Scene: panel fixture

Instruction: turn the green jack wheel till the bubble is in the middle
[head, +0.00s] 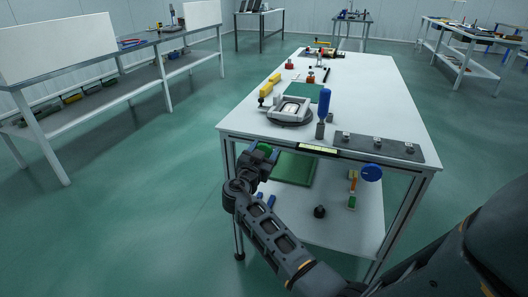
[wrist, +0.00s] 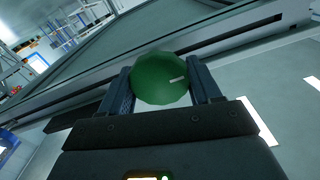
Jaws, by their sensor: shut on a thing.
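The green jack wheel (head: 264,147) is at the front left edge of the white table, mostly hidden behind my gripper in the head view. In the wrist view the green wheel (wrist: 160,78) sits between the two fingers, with a short pale mark on its face. My gripper (wrist: 162,90) is shut on it, one finger at each side. My gripper (head: 261,156) reaches the wheel from the front. A yellow-green level vial (head: 318,149) is set in the table's front edge; its bubble is too small to make out.
A blue wheel (head: 371,173) is at the right of the front edge. On the white tabletop (head: 375,95) stand a blue-handled lever (head: 324,103), a grey device (head: 290,110) and a dark plate with knobs (head: 378,146). A lower shelf (head: 335,225) holds small items. The floor at left is clear.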

